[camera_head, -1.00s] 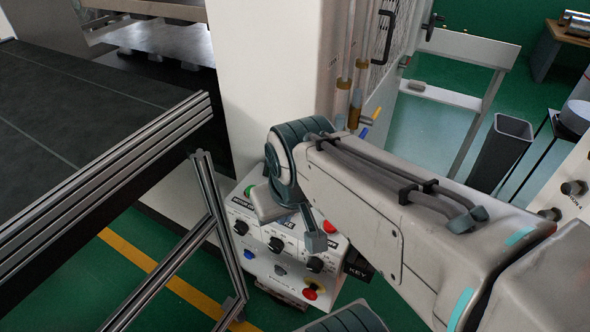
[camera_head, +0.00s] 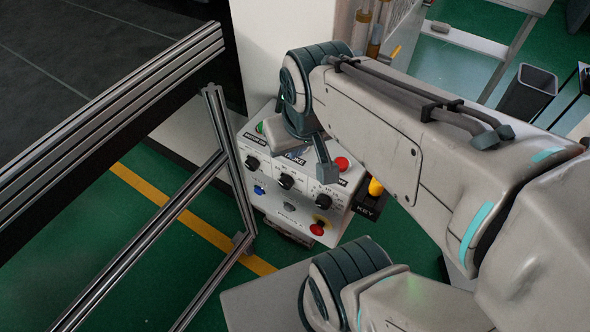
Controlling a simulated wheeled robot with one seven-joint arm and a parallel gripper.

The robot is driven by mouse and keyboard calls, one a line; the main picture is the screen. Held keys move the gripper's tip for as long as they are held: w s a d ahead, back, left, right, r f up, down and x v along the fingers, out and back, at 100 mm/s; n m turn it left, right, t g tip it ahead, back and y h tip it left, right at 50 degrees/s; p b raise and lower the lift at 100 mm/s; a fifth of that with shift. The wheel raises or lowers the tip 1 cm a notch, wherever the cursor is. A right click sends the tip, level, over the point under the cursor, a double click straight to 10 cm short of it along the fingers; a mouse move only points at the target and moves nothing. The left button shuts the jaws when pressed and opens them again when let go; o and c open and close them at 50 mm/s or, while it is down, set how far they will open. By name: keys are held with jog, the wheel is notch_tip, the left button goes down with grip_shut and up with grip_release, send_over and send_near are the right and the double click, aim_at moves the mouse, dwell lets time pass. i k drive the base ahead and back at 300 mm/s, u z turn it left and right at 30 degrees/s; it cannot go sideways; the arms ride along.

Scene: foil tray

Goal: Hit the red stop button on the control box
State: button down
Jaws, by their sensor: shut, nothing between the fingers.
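The control box (camera_head: 294,215) is a pale box with knobs and coloured buttons, standing low beside the white machine. A red button (camera_head: 342,163) sits near its upper right edge. I cannot read which one is marked stop. My gripper (camera_head: 326,173) shows only as a small grey-teal tip below the arm's far joint. It is shut and empty, and in the picture lies just left of the upper red button. I cannot tell whether it touches the box. The arm hides the box's upper part.
A metal profile frame (camera_head: 222,150) stands close on the left of the box, with a dark conveyor bed (camera_head: 80,60) beyond. A yellow knob (camera_head: 375,187) sits at the box's right side near a KEY label. Green floor (camera_head: 110,240) with a yellow line is open at lower left.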

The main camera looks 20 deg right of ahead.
aim_at(316, 230)
jog(key=u, duration=1.75)
jog(key=k, duration=1.05)
jog(key=z, duration=1.65)
jog(key=i, duration=0.5)
jog(key=u, duration=0.05)
